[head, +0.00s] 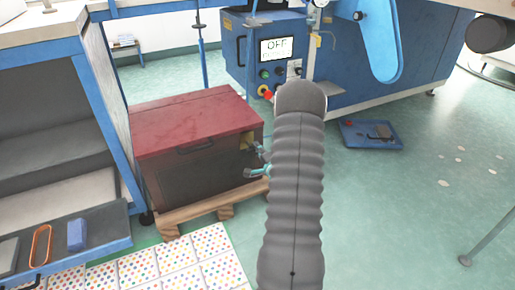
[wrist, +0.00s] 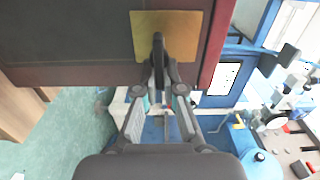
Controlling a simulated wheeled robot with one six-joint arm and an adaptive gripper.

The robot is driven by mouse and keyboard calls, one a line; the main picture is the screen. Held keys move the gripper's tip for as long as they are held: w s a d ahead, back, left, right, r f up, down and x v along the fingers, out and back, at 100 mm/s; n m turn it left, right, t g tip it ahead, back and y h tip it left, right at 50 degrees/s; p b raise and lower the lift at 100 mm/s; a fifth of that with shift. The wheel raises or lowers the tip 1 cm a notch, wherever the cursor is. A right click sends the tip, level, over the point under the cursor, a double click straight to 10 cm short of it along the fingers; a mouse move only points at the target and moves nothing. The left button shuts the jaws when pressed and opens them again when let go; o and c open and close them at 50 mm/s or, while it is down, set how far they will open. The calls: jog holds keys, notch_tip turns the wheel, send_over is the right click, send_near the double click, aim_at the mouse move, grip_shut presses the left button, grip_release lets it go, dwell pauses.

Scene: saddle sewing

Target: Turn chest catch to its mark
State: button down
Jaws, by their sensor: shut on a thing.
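The chest (head: 200,125) has a red lid and a dark brown body, and stands on a wooden pallet. A brass plate (head: 247,139) is on its right end; in the wrist view the plate (wrist: 182,32) carries a dark catch (wrist: 158,45). My gripper (wrist: 158,82) is shut on the lower part of the catch, with a finger on each side. In the head view my gripper (head: 257,162) is at the chest's right end, and my grey arm hides part of the area. I cannot make out the mark in either view.
A blue machine (head: 270,55) with an "OFF" screen stands behind the chest. A shelf unit (head: 70,150) is on the left, with a blue block on its lower tray. A blue pedal (head: 370,135) lies on the floor. Green floor is open to the right.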

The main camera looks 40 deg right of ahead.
jog(key=shift+a+f, duration=0.25)
jog(key=shift+f, duration=0.05)
jog(key=c, duration=1.3)
grip_release()
jog(key=shift+a+r, duration=0.1)
jog(key=shift+s+d, duration=0.1)
jog(key=shift+d, duration=0.1)
jog(key=shift+s, duration=0.3)
jog(key=v, duration=1.1)
jog(key=shift+s+a, duration=0.1)
jog(key=shift+a, duration=0.05)
